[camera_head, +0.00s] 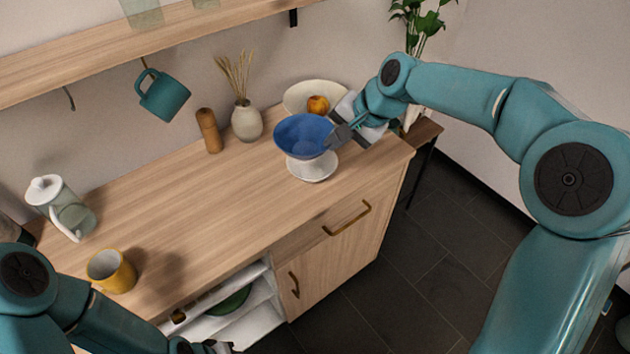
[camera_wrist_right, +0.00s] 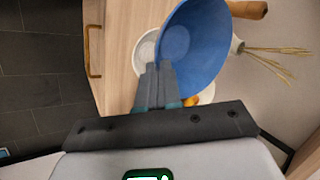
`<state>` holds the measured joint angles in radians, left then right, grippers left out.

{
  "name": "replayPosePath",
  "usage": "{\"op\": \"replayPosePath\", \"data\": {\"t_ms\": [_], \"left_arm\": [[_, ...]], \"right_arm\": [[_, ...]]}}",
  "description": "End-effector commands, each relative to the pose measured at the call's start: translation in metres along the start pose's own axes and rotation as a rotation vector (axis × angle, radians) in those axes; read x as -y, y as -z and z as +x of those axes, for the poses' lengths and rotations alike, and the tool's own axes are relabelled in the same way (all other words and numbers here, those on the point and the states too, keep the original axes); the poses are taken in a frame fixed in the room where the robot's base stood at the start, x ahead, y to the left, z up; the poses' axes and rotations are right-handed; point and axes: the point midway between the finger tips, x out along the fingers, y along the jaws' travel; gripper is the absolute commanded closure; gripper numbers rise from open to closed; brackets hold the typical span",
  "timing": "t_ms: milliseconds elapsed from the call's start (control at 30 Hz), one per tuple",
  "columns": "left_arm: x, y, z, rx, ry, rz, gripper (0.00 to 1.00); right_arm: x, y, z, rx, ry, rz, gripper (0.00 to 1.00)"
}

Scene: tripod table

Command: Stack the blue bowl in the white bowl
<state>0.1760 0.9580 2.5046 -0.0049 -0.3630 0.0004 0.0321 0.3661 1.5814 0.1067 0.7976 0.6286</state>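The blue bowl (camera_head: 303,134) is in my right gripper (camera_head: 338,139), above the right part of the counter. The fingers are shut on its rim, and the grip also shows in the right wrist view (camera_wrist_right: 158,72), with the blue bowl (camera_wrist_right: 197,42) tilted there. A small white bowl (camera_head: 313,171) stands on the counter below the blue bowl, which hides much of it. It also shows in the wrist view (camera_wrist_right: 144,52). Whether the two bowls touch is unclear. My left gripper (camera_head: 205,346) is only partly visible at the bottom edge.
A larger white dish (camera_head: 296,97) with an orange fruit (camera_head: 318,105) sits just behind. A vase (camera_head: 246,122) and a wooden grinder (camera_head: 209,131) stand left of it. A yellow mug (camera_head: 112,271) and a glass jug (camera_head: 70,212) are far left. The middle of the counter is clear.

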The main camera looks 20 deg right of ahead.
Motion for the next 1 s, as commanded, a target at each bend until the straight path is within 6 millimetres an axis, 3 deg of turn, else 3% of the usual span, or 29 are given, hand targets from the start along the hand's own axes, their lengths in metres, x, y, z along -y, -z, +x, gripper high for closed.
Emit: {"op": "replayPosePath", "data": {"t_ms": [33,200,367,467,1000], "left_arm": [[0.004,0.000,0.011,0.000,0.000,0.000,0.66],[0.008,0.001,0.023,0.000,0.000,0.000,0.66],[0.011,0.001,0.029,0.000,0.000,0.000,0.66],[0.011,0.001,0.031,0.000,0.000,0.000,0.66],[0.014,0.001,0.039,0.000,0.000,0.000,0.66]], "right_arm": [[0.012,0.004,-0.002,-0.049,0.007,0.060,1.00],[0.045,0.015,-0.021,-0.187,0.008,0.280,1.00],[0.063,0.019,-0.035,-0.265,0.004,0.409,1.00],[0.064,0.021,-0.034,-0.286,0.000,0.448,1.00],[-0.013,0.022,0.079,-0.290,-0.002,0.462,1.00]]}}
